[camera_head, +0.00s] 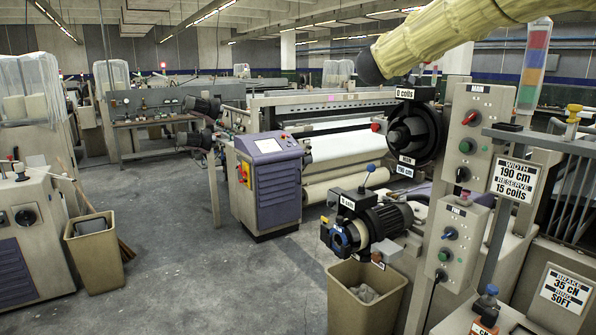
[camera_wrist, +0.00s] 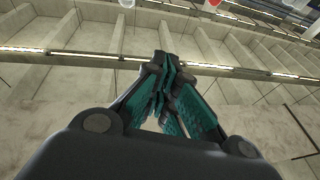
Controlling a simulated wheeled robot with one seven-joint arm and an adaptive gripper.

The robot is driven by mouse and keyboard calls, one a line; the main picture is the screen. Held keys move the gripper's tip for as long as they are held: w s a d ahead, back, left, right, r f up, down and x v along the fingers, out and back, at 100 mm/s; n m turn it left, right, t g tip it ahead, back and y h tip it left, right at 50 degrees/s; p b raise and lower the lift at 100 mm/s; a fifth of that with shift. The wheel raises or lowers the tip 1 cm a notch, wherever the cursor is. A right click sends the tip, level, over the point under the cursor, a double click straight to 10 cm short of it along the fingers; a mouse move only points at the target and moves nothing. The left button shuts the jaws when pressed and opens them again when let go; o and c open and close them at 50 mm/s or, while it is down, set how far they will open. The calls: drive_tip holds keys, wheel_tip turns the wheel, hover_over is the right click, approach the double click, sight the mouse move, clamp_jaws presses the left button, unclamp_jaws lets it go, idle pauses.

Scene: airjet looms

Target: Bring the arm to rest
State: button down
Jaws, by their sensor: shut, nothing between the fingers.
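My arm (camera_head: 440,35) wears a pale yellow quilted sleeve and crosses the top right of the head view, above the loom. Its dark end shows at the left of the sleeve, but my gripper's fingers do not show there. In the wrist view my gripper (camera_wrist: 165,75) is shut and empty, its dark fingers with teal pads drawn together.
A control post (camera_head: 462,140) with knobs and a signal tower (camera_head: 533,65) stand at right, near my arm. A motor unit (camera_head: 372,228) sits above a beige bin (camera_head: 366,298). A purple control cabinet (camera_head: 268,185) stands mid-view. Another bin (camera_head: 93,255) is at left. The grey floor (camera_head: 190,255) between is clear.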

drive_tip(key=w+a+f+n+t+y, duration=0.1)
drive_tip(key=w+f+n+y, duration=0.2)
drive_tip(key=f, duration=1.2)
drive_tip(key=w+a+f+n+t+y, duration=0.1)
drive_tip(key=w+a+f+n+y, duration=0.2)
drive_tip(key=f, duration=1.3)
drive_tip(key=s+a+f+n+g+y, duration=0.1)
drive_tip(key=s+f+y, duration=0.15)
drive_tip(key=f, duration=0.95)
drive_tip(key=s+f+n+g+y+b, duration=0.1)
drive_tip(key=s+f, duration=0.3)
drive_tip(key=f, duration=0.8)
drive_tip(key=s+a+f+n+g+y, duration=0.15)
drive_tip(key=s+f, duration=0.25)
drive_tip(key=f, duration=0.8)
drive_tip(key=s+a+f+g+y, duration=0.25)
drive_tip(key=s+f+g, duration=0.35)
drive_tip(key=s+f, duration=1.75)
drive_tip(key=s+f+g+y, duration=0.1)
drive_tip(key=s+f+g, duration=0.2)
drive_tip(key=s, duration=1.3)
drive_tip(key=s+f+g+y+b, duration=0.1)
drive_tip(key=s+f+g, duration=0.3)
drive_tip(key=s, duration=1.3)
wheel_tip(320, 180, down, 2)
drive_tip(key=shift+f, duration=0.2)
